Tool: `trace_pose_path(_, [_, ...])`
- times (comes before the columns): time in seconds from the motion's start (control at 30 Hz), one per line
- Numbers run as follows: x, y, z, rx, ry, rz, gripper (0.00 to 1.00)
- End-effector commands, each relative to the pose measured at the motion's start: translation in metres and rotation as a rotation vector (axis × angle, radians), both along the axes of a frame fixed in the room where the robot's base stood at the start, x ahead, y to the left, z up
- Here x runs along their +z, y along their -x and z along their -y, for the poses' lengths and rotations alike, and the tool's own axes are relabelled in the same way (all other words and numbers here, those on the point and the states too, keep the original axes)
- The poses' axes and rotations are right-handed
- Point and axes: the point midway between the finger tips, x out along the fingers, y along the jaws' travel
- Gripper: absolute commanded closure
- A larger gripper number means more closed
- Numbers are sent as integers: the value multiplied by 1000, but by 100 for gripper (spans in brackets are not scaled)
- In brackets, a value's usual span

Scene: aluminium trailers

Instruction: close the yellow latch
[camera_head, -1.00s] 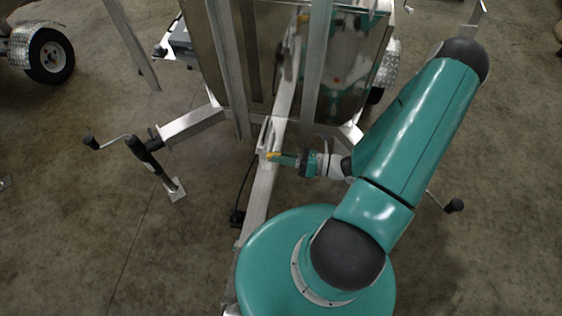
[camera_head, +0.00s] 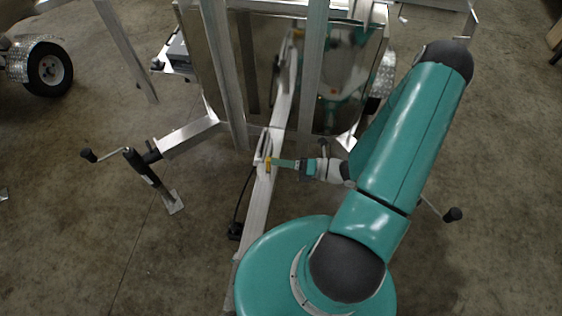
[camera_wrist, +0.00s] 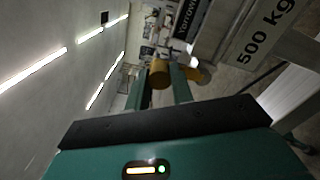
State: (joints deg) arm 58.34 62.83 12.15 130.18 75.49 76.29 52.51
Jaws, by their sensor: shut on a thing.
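The yellow latch (camera_head: 268,164) is a small piece on the aluminium drawbar (camera_head: 256,199) of the trailer, near the middle of the head view. In the wrist view the yellow latch (camera_wrist: 160,74) shows as a rounded yellow end between my two finger tips. My gripper (camera_head: 274,163) reaches it from the right, with its fingers roughly level. In the wrist view my gripper (camera_wrist: 160,90) is shut on the yellow latch. The far side of the latch is hidden.
A jack leg with a crank handle (camera_head: 146,170) stands left of the drawbar. Another crank knob (camera_head: 452,214) is at the right. Upright aluminium posts (camera_head: 224,75) and a shiny trailer panel rise behind. A wheel (camera_head: 49,69) is at far left. Bare concrete floor lies around.

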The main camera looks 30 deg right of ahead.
Motion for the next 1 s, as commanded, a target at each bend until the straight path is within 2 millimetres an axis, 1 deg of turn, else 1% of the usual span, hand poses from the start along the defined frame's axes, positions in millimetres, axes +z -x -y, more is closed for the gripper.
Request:
trace_pose_path(0.07, [0,-1,1,-3,0,1,100])
trace_pose_path(0.1, [0,-1,1,-3,0,1,75])
trace_pose_path(0.17, [0,-1,1,-2,1,2,63])
trace_pose_path(0.2, [0,-1,1,-2,1,2,55])
trace_pose_path(0.5, [0,0,1,-1,2,1,55])
trace_pose_path(0.63, [-1,5,9,-4,4,1,55])
trace_pose_path(0.77, [0,18,26,-5,5,1,55])
trace_pose_path(1.0, [0,49,70,-5,4,1,55])
